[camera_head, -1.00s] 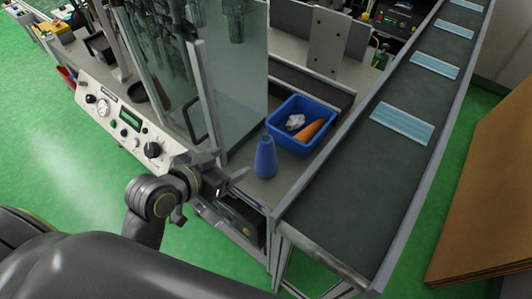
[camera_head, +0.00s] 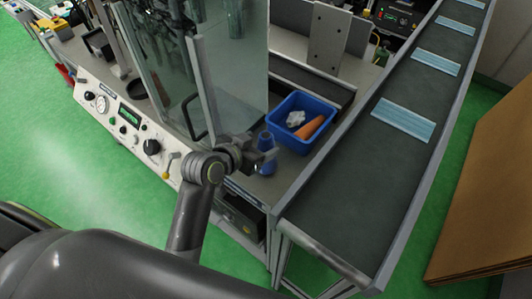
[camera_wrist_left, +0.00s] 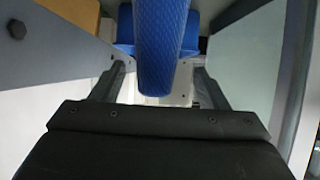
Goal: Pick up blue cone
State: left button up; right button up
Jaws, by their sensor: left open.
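The blue cone (camera_head: 266,142) stands upright on the grey machine ledge, just in front of the blue bin, in the head view. My left gripper (camera_head: 262,154) is at the cone and hides part of its middle. In the left wrist view the cone (camera_wrist_left: 158,50) fills the top middle, between the two open fingers (camera_wrist_left: 158,85), with a gap on each side. The fingers look apart from the cone. My right gripper is not in view.
A blue bin (camera_head: 281,129) holding an orange cone (camera_head: 310,128) and a crumpled white piece (camera_head: 295,118) stands right behind the cone. A glass panel (camera_head: 235,70) rises to the left. A conveyor (camera_head: 350,190) with light-blue masks (camera_head: 404,121) runs on the right.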

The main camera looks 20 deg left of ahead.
pick_arm(q)
jog(key=shift+p+x, duration=0.65)
jog(key=shift+x, duration=1.95)
jog(key=shift+s+d+f, duration=0.1)
jog(key=shift+s+f, duration=0.05)
jog(key=shift+s, duration=0.05)
jog(key=shift+c, duration=0.2)
jog(key=c, duration=1.2)
